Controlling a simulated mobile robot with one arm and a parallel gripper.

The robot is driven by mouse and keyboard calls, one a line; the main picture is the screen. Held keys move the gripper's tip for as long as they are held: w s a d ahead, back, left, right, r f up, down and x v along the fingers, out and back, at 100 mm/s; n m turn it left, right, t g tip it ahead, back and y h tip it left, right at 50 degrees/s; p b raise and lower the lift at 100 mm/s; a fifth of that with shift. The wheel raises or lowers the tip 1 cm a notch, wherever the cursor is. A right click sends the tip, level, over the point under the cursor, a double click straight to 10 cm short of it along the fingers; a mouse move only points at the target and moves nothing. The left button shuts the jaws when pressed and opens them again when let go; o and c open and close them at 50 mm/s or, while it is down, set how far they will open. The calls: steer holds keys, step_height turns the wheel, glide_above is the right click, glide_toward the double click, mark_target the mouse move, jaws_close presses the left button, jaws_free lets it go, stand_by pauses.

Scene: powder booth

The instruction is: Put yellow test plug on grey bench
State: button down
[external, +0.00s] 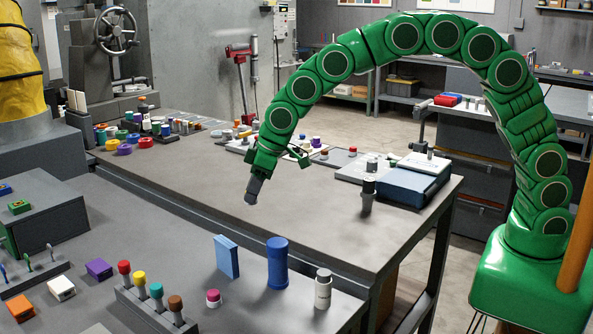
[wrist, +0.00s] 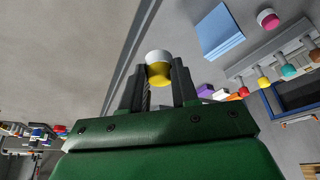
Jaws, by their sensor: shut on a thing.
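My gripper (external: 252,195) hangs, pointing down, over the middle of the grey bench (external: 305,230). In the wrist view my gripper (wrist: 160,85) is shut on the yellow test plug (wrist: 158,74). Its yellow body shows between the two dark fingers, with a pale white end facing out beyond the tips. In the external view the plug cannot be made out at the fingertips. The bench surface below my gripper is bare, and I see a gap between the plug and the bench.
A nearer grey table holds a blue block (external: 226,257), a blue cylinder (external: 277,263), a grey-white bottle (external: 323,289) and a rack of coloured knobs (external: 150,308). The bench's right end has a blue box (external: 400,184) and a dark cylinder (external: 368,194). Coloured pieces crowd its back left.

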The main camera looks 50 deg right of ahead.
steer(key=w+a+f, duration=0.2)
steer(key=w, duration=0.1)
steer(key=w+a+f, duration=0.2)
steer(key=w+f, duration=0.1)
steer(key=w, duration=0.1)
steer(key=w+a+f, duration=0.2)
steer(key=w+f, duration=0.1)
steer(key=shift+w+a+f, duration=0.1)
steer(key=shift+w+a, duration=0.2)
steer(key=shift+w+x, duration=0.25)
steer(key=shift+x, duration=0.95)
steer(key=shift+f, duration=1.1)
steer(key=shift+f, duration=0.25)
steer(key=c, duration=0.8)
jaws_free()
steer(key=shift+c, duration=0.2)
steer(key=shift+a, duration=0.1)
steer(key=v, duration=0.8)
steer(key=shift+w+a, duration=0.15)
